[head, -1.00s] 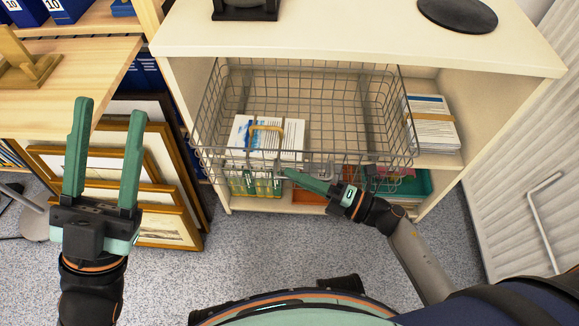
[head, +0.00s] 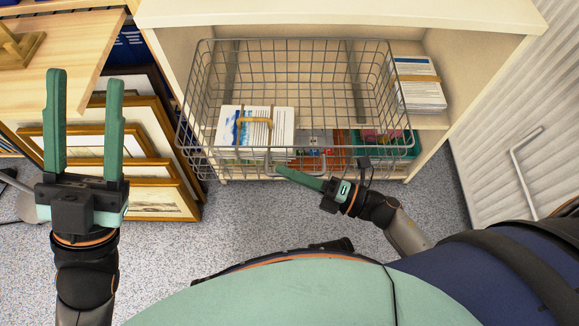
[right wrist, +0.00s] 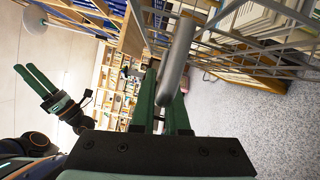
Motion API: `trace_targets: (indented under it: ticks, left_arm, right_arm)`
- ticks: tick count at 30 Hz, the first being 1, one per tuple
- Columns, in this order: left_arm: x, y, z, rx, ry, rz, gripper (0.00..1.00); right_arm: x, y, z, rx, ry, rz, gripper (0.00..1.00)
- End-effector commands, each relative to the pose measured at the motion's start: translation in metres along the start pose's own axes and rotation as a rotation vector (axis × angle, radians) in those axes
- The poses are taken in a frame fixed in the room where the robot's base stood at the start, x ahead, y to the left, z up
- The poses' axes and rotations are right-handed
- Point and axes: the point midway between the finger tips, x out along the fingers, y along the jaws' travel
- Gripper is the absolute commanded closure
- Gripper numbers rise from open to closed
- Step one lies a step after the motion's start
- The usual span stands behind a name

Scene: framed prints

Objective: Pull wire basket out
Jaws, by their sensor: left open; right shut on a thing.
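The grey wire basket (head: 330,88) sticks out of the front of the cream cabinet in the head view. A banded stack of prints or papers (head: 228,130) lies in it at the front left. My right gripper (head: 281,170) is at the middle of the basket's front edge, shut on its handle. In the right wrist view a thick grey bar, the basket handle (right wrist: 176,62), runs between the green fingers (right wrist: 162,100). My left gripper (head: 85,85) is open and empty, above the framed prints on the left, well apart from the basket.
Several framed prints (head: 150,200) lean left of the cabinet (head: 435,122). Another banded stack (head: 420,88) sits on its right shelf. A green tray (head: 408,148) is below the basket. A wooden table (head: 60,55) is at the left, a radiator (head: 500,140) at the right. Grey floor is clear in front.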

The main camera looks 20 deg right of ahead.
Motion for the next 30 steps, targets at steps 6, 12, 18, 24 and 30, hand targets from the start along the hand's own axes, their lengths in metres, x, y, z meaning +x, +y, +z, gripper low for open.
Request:
trace_targets:
  ticks: [6,12,18,24,30]
  left_arm:
    - [0.0,0.0,0.0,0.0,0.0,-0.001,0.5]
    - [0.0,0.0,0.0,-0.001,0.0,-0.001,0.5]
    - [0.0,0.0,0.0,-0.002,0.0,-0.001,0.5]
    - [0.001,0.0,-0.001,-0.002,0.0,-0.001,0.5]
    - [0.004,-0.002,-0.004,0.003,0.001,0.0,0.5]
  right_arm:
    - [-0.001,-0.001,0.002,-0.001,-0.003,-0.003,0.83]
    - [-0.001,0.0,0.001,-0.001,-0.002,-0.002,0.61]
    - [0.0,0.0,0.001,0.0,-0.001,-0.001,0.58]
    - [-0.009,-0.001,0.0,0.0,0.0,-0.004,0.58]
    - [-0.048,0.0,0.0,0.001,0.0,-0.007,0.58]
